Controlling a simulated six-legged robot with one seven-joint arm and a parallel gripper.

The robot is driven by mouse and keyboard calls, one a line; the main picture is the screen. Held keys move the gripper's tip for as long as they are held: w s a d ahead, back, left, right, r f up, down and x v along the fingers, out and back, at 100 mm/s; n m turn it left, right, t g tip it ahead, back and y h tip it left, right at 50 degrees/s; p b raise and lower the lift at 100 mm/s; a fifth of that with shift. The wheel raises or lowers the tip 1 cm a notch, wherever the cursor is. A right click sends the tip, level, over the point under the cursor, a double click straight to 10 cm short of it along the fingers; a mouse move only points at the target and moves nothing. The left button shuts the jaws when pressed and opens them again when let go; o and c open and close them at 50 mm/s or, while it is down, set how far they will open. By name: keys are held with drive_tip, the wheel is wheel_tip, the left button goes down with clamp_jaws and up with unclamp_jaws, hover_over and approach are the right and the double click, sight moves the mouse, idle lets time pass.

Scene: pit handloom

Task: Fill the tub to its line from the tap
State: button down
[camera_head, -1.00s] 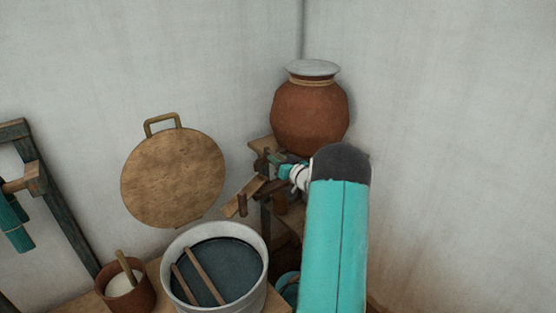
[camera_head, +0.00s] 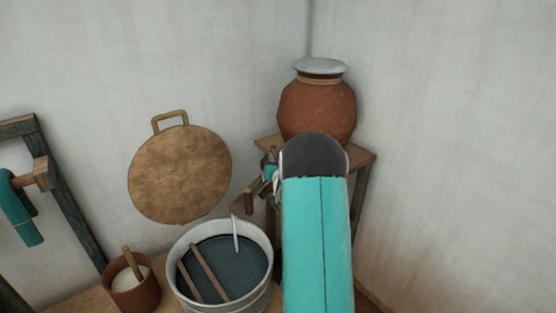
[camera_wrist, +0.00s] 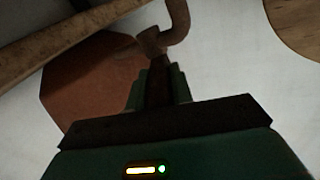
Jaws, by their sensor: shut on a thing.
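The tub (camera_head: 266,283) is a grey-white bucket of dark liquid at the bottom centre of the head view. Two wooden sticks lie across it. A thin white stream (camera_head: 236,235) falls into it near its back edge. I cannot make out the line inside. The tap (camera_head: 249,196) is brown, just above and behind the tub, partly hidden by my arm. In the wrist view its curved pipe (camera_wrist: 178,20) shows at the top. My gripper (camera_wrist: 158,75) is shut on the tap's brown handle (camera_wrist: 153,44); in the head view it is mostly hidden behind my arm.
A clay pot (camera_head: 316,108) with a pale lid stands on a wooden stand (camera_head: 361,160) in the corner. A small brown pot (camera_head: 135,296) with white contents stands left of the tub. A wooden frame (camera_head: 72,215) is at far left.

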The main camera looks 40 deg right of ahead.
drive_tip(key=shift+r, duration=0.1)
drive_tip(key=c, duration=1.2)
unclamp_jaws()
drive_tip(key=shift+c, duration=0.2)
drive_tip(key=v, duration=1.3)
drive_tip(key=shift+s+a, duration=0.25)
drive_tip(key=shift+s, duration=0.1)
